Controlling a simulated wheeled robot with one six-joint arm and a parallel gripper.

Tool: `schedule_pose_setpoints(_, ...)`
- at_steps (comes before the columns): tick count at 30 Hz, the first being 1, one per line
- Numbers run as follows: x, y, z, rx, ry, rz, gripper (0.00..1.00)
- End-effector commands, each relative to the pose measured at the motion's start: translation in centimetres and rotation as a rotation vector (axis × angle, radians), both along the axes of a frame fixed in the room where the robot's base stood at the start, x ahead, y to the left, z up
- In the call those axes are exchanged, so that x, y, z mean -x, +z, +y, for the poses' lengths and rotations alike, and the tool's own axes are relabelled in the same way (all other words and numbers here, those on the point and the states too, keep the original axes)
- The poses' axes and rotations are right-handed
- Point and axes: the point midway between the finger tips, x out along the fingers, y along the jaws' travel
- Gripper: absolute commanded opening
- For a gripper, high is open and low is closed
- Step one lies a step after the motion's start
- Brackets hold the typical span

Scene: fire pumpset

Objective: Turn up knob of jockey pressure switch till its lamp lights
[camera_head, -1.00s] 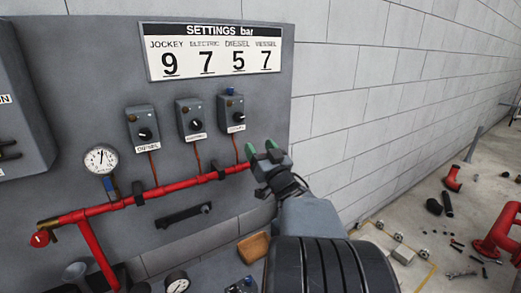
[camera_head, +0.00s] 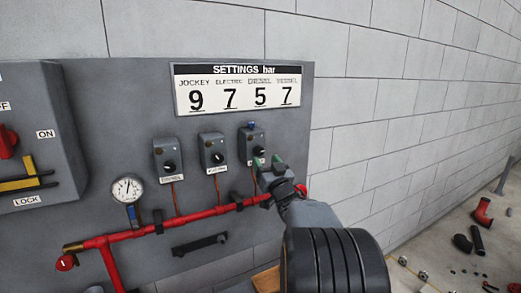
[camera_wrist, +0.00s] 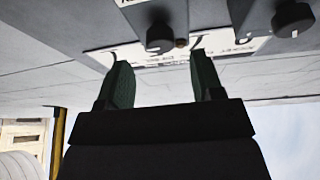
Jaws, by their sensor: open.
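Three grey pressure switches with black knobs hang in a row on the grey panel: left switch (camera_head: 168,160), middle switch (camera_head: 212,152) and right switch (camera_head: 252,142). Their labels are too small to read surely, so I cannot tell which is the jockey switch. I see no lit lamp. My gripper (camera_head: 268,163) is open and empty, in front of the right switch's lower right part and hiding its knob in the head view. In the wrist view, my open gripper (camera_wrist: 163,82) points toward a black knob (camera_wrist: 160,36), with a gap; another knob (camera_wrist: 293,19) is at upper right.
A settings board (camera_head: 238,90) above reads jockey 9, electric 7, diesel 5, vessel 7. A red pipe (camera_head: 175,221) and a gauge (camera_head: 127,189) are below the switches. A control box (camera_head: 62,125) projects at left. Loose parts lie on the floor at right.

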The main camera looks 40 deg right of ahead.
Motion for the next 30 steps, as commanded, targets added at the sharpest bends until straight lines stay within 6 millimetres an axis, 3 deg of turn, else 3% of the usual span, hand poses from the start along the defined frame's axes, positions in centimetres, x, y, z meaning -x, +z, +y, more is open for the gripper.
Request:
schedule_pose_setpoints(9,-3.6,1.6,-0.7,0.0,0.001,0.0,0.61)
schedule_pose_setpoints(23,-4.3,1.8,-0.8,0.001,0.0,0.0,0.61)
schedule_pose_setpoints(30,-4.3,1.8,-0.8,0.001,0.0,-0.001,0.39)
